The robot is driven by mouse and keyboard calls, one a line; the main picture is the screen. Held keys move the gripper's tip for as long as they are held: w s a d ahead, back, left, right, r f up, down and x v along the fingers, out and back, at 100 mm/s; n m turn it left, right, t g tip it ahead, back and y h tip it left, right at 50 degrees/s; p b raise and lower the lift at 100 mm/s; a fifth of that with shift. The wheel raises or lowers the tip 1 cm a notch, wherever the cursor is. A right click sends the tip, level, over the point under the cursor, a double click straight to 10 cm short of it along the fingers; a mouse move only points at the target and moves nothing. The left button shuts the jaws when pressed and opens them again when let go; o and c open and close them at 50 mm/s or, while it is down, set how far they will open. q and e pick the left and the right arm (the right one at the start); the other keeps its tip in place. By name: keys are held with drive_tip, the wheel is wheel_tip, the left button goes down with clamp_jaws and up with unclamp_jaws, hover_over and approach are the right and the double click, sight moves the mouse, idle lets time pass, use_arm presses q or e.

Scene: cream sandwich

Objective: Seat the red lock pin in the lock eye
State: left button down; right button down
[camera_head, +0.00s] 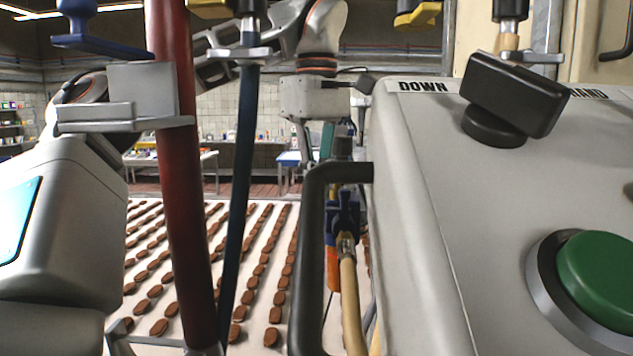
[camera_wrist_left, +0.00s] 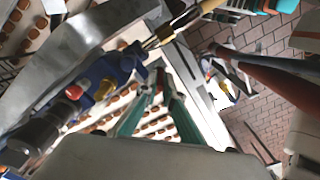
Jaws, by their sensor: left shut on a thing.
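In the head view my left gripper (camera_head: 325,150) points down behind a black handle; its fingers are partly hidden. In the left wrist view its teal fingers (camera_wrist_left: 157,82) converge beside a blue coupling (camera_wrist_left: 105,75). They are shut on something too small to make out. A red round end (camera_wrist_left: 75,92), possibly the red lock pin, shows on the coupling beside a brass-coloured part. The blue coupling (camera_head: 343,215) also shows below the gripper in the head view, with a tan hose (camera_head: 350,300) under it. I cannot make out the lock eye. My right gripper is not in view.
A grey control panel (camera_head: 440,200) with a black knob (camera_head: 515,95) and green button (camera_head: 600,275) fills the right. The black handle (camera_head: 312,260) stands before the coupling. Red (camera_head: 180,200) and dark blue (camera_head: 243,180) hoses hang at left. Biscuit rows cover a pale conveyor (camera_head: 200,235).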

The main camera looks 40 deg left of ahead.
use_arm(q)
drive_tip(key=shift+f, duration=1.15)
drive_tip(key=shift+r, duration=0.1)
drive_tip(key=shift+r+p, duration=0.35)
drive_tip(key=shift+r, duration=1.55)
drive_tip(key=shift+f+b, duration=0.35)
drive_tip(key=shift+f, duration=1.65)
idle(0.4)
drive_tip(key=c, duration=2.1)
unclamp_jaws()
drive_tip(key=shift+s, duration=0.1)
wheel_tip(320, 180, up, 12)
drive_tip(key=shift+r, duration=0.1)
